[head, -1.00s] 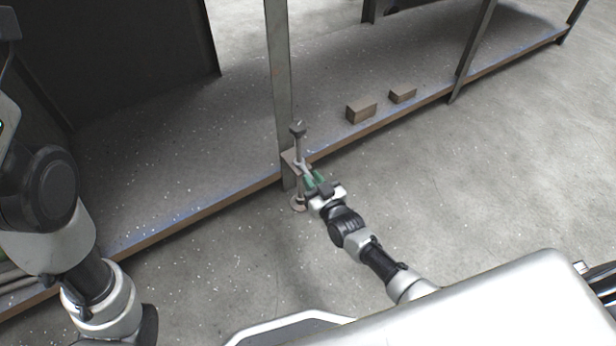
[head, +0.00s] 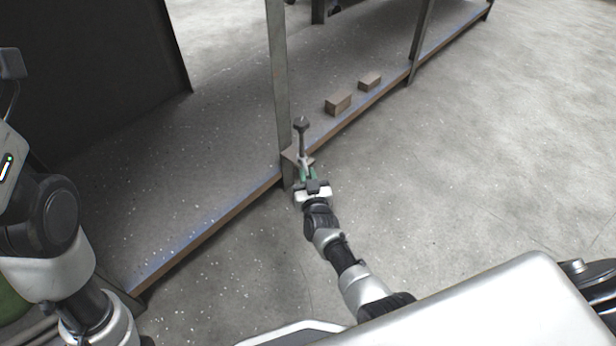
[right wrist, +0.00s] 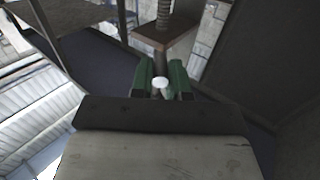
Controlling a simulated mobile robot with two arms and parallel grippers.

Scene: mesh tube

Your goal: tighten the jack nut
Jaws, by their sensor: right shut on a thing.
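The jack stands at the post in the head view, with a dark-topped rod (head: 301,135) rising past a small bracket plate (head: 293,156). In the right wrist view its threaded rod (right wrist: 162,18) runs up through a brown plate (right wrist: 165,42). My right gripper (head: 307,174) is just below the plate. Its green fingers (right wrist: 161,80) are shut around a pale round-ended piece (right wrist: 160,83), apparently the jack nut's handle. The nut itself is mostly hidden, and so is the jack's foot. My left arm shows at the left, but its fingers do not.
The post (head: 277,85) rises from the edge of a low grey platform (head: 190,150). Two brown blocks, one nearer (head: 338,103) and one farther (head: 369,82), lie on it to the right of the jack. Open concrete floor (head: 480,150) lies to the right.

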